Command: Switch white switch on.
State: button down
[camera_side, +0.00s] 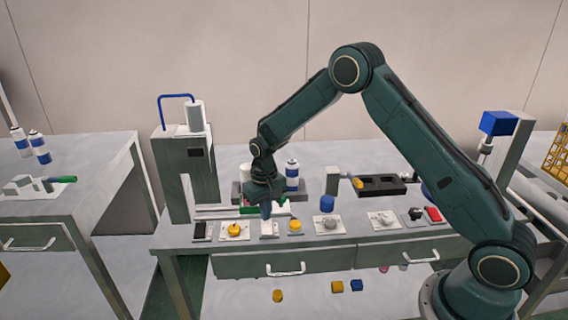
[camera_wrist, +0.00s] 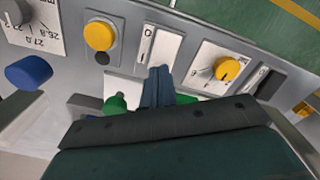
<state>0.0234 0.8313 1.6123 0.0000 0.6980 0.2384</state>
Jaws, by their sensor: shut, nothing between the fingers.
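The white switch (camera_wrist: 160,46) is a rectangular rocker on a grey plate, with markings along its left side, in the upper middle of the wrist view. In the side view the white switch (camera_side: 268,230) sits on the front panel of the bench, just below my gripper. My gripper (camera_side: 266,212) points down at it. In the wrist view my gripper (camera_wrist: 158,72) is shut and empty, with its fingertips at the lower end of the rocker and covering part of it. I cannot tell whether the tips touch it, or which way the rocker is tilted.
A yellow button (camera_wrist: 99,36) lies left of the switch and a yellow rotary knob (camera_wrist: 227,69) right of it. Beyond the knob is a black switch (camera_wrist: 270,84). A blue button (camera_side: 327,204) and a dial (camera_side: 329,224) stand farther along the panel.

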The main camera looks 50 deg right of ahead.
jog(key=shift+f, duration=0.6)
dwell(0.7)
dwell(0.4)
jog(key=shift+r, duration=2.85)
notch_tip(320, 180, up, 5)
jog(key=shift+r, duration=0.1)
